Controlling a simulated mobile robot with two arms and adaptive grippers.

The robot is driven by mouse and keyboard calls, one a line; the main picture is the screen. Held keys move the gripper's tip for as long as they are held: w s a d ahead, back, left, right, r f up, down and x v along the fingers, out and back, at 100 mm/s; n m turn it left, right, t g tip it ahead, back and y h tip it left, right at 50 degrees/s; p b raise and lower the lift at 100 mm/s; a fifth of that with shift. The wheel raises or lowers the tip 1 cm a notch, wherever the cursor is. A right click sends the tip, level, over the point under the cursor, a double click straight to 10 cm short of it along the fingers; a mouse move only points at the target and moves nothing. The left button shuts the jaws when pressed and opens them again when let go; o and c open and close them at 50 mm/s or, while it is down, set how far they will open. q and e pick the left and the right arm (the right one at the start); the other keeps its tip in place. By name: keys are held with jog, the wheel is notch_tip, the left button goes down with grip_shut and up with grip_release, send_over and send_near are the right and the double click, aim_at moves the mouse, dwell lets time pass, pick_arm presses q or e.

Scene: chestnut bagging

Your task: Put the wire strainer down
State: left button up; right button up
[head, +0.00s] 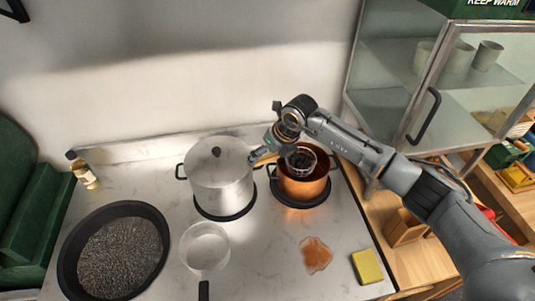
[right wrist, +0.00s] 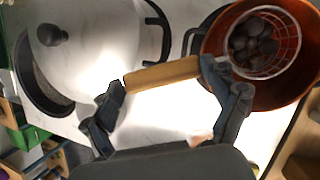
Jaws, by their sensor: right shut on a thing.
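The wire strainer (head: 303,156) is at the mouth of the copper pot (head: 305,188). In the right wrist view, its wire basket (right wrist: 290,40) holds several dark lumps, and its wooden handle (right wrist: 160,75) sticks out to the left. My right gripper (head: 267,149) is shut on the handle, between the copper pot and the steel pot. It also shows in the right wrist view (right wrist: 170,88). Whether the basket touches the pot is not clear. My left gripper is not in view.
A lidded steel pot (head: 222,182) stands close left of the strainer. A clear pan (head: 204,248) and a black pan of dark grains (head: 120,250) are at the front left. A brown patch (head: 315,255) and a yellow sponge (head: 367,267) lie front right. A glass cabinet (head: 400,90) stands behind my arm.

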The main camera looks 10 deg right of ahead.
jog(key=shift+f+b, duration=0.5)
jog(key=shift+b, duration=0.05)
jog(key=o, duration=1.1)
jog(key=shift+o, duration=0.2)
jog(key=shift+r, duration=0.25)
jog(key=shift+r+p, duration=0.4)
jog(key=shift+p, duration=0.25)
jog(key=b+v, duration=0.5)
jog(key=v, duration=0.7)
jog(key=shift+b, duration=0.35)
